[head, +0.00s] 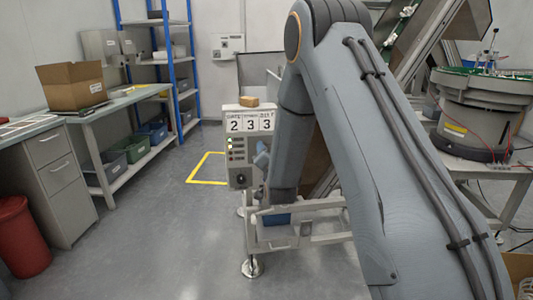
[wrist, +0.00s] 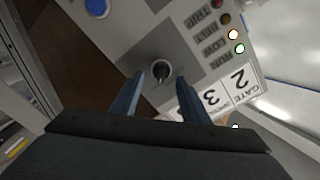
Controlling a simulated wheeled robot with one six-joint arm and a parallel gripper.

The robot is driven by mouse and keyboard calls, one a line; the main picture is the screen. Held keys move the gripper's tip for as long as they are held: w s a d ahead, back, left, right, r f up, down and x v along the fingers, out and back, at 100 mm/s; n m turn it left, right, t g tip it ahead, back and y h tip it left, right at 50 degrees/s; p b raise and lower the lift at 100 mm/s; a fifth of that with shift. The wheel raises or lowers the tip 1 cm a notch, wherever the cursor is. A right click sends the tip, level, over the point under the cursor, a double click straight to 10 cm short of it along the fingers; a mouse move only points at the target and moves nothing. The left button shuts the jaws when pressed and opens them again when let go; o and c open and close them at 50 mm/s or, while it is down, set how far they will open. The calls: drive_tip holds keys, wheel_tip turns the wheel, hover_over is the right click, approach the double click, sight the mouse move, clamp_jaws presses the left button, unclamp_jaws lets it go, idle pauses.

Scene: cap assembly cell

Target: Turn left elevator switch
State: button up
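The switch (wrist: 160,70) is a dark round knob with a pale mark, set on a grey plate of the control panel (wrist: 130,50). In the head view, a dark knob (head: 241,180) shows low on the front of the control box (head: 238,150). My gripper (wrist: 160,84) is open in the wrist view, its two blue fingers apart with the knob seen between and just beyond their tips. I cannot tell whether they touch it. In the head view, my gripper (head: 261,160) is beside the box's right front and partly hidden by my arm.
The panel has a blue button (wrist: 97,8) and lit lamps (wrist: 238,42) beside labels. A metal frame (head: 300,222) stands below. A workbench (head: 100,112) lines the left; the floor between is clear.

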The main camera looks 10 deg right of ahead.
drive_tip(key=s, duration=0.7)
drive_tip(key=shift+s+a, duration=0.3)
drive_tip(key=shift+s, duration=0.1)
drive_tip(key=s+r+n+g+p, duration=0.2)
drive_tip(key=s+g, duration=0.4)
drive_tip(key=s, duration=0.7)
drive_tip(key=s+r+n+g+p, duration=0.2)
drive_tip(key=s+n+g+p, duration=0.2)
drive_tip(key=s, duration=1)
drive_tip(key=s+r+n+g+y+p, duration=0.1)
drive_tip(key=s+n+g+p, duration=0.3)
drive_tip(key=s+g, duration=0.4)
drive_tip(key=s, duration=0.6)
drive_tip(key=shift+d+r+p, duration=0.15)
drive_tip(key=shift+r+p, duration=0.2)
drive_tip(key=shift+r, duration=0.05)
idle(2.4)
